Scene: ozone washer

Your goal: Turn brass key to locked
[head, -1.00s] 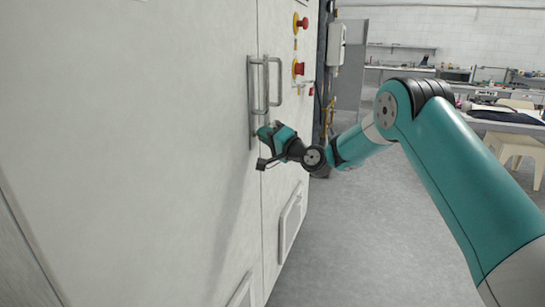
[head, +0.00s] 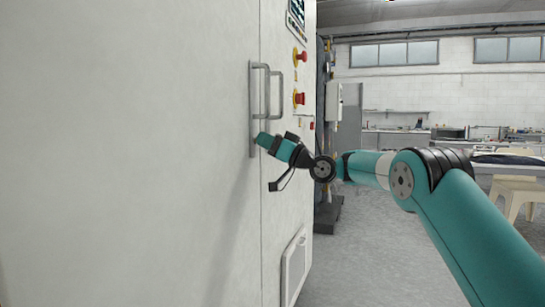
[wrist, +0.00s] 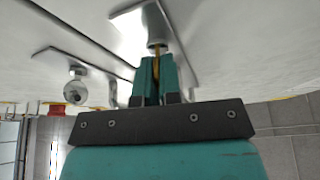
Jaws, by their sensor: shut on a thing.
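The brass key (wrist: 156,50) shows in the wrist view as a thin gold piece between my fingertips, at a lock on a metal plate. My gripper (wrist: 154,78) is shut on it, with a teal finger on each side. In the head view my gripper (head: 260,140) reaches the cabinet door just below the grey handles; the key is hidden there. I cannot read the lock's position from these frames.
Two grey bar handles (head: 275,92) stand out above my gripper. A grey round-ended fitting (wrist: 75,92) is left of the key in the wrist view. Open floor (head: 375,250) lies right of the cabinet.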

